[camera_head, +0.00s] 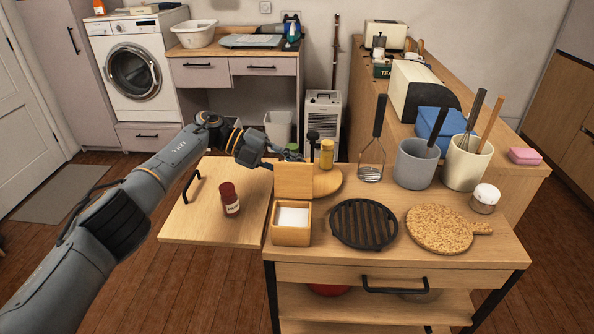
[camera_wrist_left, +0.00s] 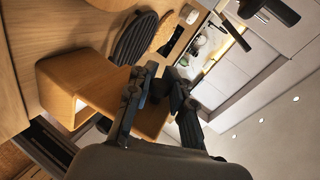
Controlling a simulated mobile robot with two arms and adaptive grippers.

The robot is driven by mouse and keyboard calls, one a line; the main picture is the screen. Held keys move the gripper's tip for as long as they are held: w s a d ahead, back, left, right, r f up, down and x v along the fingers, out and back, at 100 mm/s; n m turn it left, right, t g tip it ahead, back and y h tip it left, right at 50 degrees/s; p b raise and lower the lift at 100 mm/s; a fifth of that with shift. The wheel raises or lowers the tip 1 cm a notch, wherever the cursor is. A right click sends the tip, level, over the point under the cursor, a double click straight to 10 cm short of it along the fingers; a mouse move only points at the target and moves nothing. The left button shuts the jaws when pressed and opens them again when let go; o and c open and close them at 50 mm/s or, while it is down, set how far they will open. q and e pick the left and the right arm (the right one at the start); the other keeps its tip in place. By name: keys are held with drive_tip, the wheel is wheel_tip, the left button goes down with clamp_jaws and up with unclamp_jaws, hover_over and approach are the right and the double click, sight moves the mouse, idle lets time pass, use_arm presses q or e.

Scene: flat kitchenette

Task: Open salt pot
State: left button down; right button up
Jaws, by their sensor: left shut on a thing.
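The salt pot (camera_head: 290,235) is a small square wooden box near the left edge of the wooden trolley top, with white salt showing inside. Its wooden lid (camera_head: 293,181) stands raised, roughly upright, at the back of the box. My left gripper (camera_head: 277,160) is behind and above the box, at the lid's top edge, shut on the lid. In the left wrist view, the lid (camera_wrist_left: 112,97) reaches between the dark fingers of this gripper (camera_wrist_left: 155,82), and the pot's open box (camera_wrist_left: 58,88) is beyond. My right gripper is in neither view.
A red-capped jar (camera_head: 230,203) stands on the side leaf to the left. A black trivet (camera_head: 363,223) and a cork board (camera_head: 437,230) lie to the right.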

use_arm(q)
drive_tip(key=shift+w+a+r, duration=0.2)
drive_tip(key=shift+r, duration=0.05)
drive_tip(key=c, duration=1.5)
unclamp_jaws()
drive_tip(key=shift+o, duration=1.4)
drive_tip(key=shift+a, duration=0.15)
drive_tip(key=shift+f, duration=0.1)
drive_tip(key=shift+s, duration=0.1)
drive_tip(key=v, duration=0.7)
drive_tip(key=shift+a, duration=0.25)
